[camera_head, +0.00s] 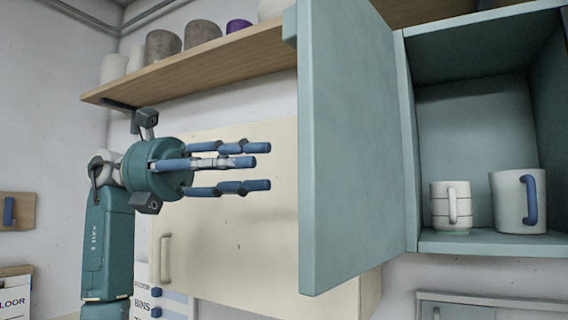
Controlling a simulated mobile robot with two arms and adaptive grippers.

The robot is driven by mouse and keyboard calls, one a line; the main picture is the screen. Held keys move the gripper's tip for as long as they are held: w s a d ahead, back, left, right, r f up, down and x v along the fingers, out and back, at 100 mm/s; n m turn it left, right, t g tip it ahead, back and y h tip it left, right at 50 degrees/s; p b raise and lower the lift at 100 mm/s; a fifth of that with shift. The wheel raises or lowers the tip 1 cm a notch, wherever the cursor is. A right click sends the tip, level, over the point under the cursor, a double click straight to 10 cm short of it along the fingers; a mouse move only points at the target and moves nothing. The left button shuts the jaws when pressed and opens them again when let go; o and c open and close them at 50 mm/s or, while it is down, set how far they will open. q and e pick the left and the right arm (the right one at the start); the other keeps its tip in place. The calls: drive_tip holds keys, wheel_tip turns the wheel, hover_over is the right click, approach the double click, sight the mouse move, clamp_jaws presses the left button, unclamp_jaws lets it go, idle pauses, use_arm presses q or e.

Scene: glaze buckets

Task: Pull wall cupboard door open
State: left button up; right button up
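The teal wall cupboard (411,150) on the right has its door (350,150) standing well open, swung out to the left. The inside of the cupboard shows, with a white ringed mug (451,207) and a white mug with a blue handle (517,203) on its floor. A small teal piece, perhaps the handle, sticks out at the door's upper left edge (290,25). My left gripper (257,167) is left of the door, its fingers spread and pointing right towards the door's edge. It is empty and appears apart from the door. My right gripper is out of view.
A wooden shelf (200,70) with several pots runs above my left gripper. A closed cream cupboard (225,235) hangs behind it, with a pale handle (165,258). A grey cabinet (490,307) is at the lower right. A wooden board (20,207) is on the left wall.

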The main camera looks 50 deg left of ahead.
use_arm(q)
drive_tip(key=shift+v, duration=1.55)
